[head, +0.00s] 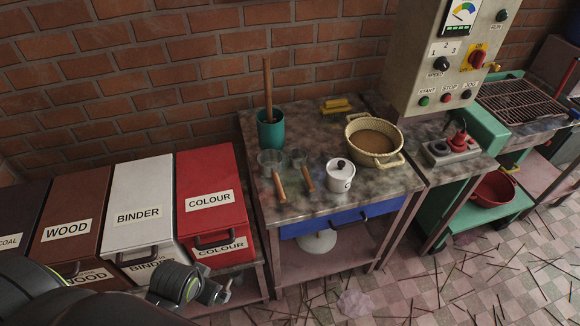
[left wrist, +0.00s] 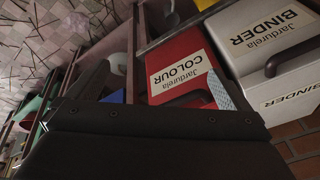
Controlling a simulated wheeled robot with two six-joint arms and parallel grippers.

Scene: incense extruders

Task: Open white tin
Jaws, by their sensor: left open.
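The white tin (head: 138,205), labelled BINDER, stands in the row of tins at the left, between the brown WOOD tin and the red COLOUR tin. Its lid looks shut, with a dark handle at the front. In the left wrist view the white tin (left wrist: 262,42) is at the upper right, with its dark handle showing. My left gripper (left wrist: 158,80) is open and empty, its fingers spread in front of the red COLOUR tin (left wrist: 190,75). In the head view my left arm reaches in at the bottom left, low in front of the tins. My right gripper is not in view.
The brown WOOD tin (head: 85,210) and a dark COAL tin (head: 14,226) stand to the left. Sticks litter the tiled floor.

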